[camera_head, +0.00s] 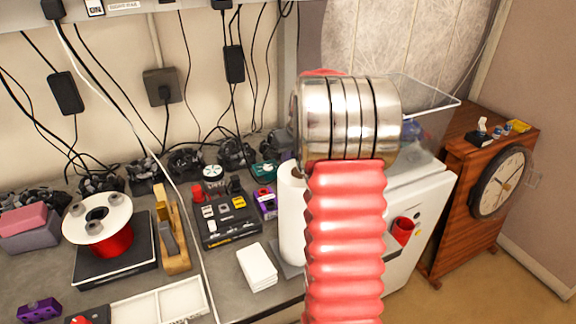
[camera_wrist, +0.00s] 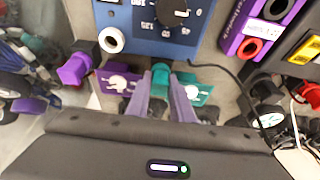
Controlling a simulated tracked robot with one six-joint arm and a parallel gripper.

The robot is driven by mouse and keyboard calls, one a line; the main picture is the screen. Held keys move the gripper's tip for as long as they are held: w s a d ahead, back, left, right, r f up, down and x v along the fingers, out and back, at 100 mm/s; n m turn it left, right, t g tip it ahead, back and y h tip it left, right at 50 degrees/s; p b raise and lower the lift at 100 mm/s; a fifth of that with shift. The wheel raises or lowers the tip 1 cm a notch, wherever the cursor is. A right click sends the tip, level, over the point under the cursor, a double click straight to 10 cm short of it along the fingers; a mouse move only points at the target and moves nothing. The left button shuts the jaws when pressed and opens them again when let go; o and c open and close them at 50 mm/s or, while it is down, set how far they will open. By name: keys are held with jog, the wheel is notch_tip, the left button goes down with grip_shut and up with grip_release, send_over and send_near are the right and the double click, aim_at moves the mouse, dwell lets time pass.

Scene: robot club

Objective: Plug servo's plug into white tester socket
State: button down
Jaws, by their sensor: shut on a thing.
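In the wrist view my gripper (camera_wrist: 163,88) is shut on a small teal plug (camera_wrist: 161,73), held between its two grey-purple fingertips. A teal servo with a white horn (camera_wrist: 201,87) lies just right of the fingers. A purple servo with a white horn (camera_wrist: 119,83) lies just left. The blue tester (camera_wrist: 143,20) with a black dial is ahead. Its white socket (camera_wrist: 111,40) is ahead and left of the held plug, apart from it. In the head view my arm covers much of the middle, and the gripper cannot be seen.
A purple plug (camera_wrist: 76,68) stands left of the tester. A purple box with a red socket (camera_wrist: 250,47) is to the right. A dark cable crosses there. In the head view a paper roll (camera_head: 291,215) stands beside my arm and a red spool (camera_head: 108,240) at left.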

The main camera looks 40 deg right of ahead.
jog(key=c, duration=2.2)
grip_release()
grip_shut()
jog(key=shift+r, duration=1.25)
jog(key=shift+r, duration=1.6)
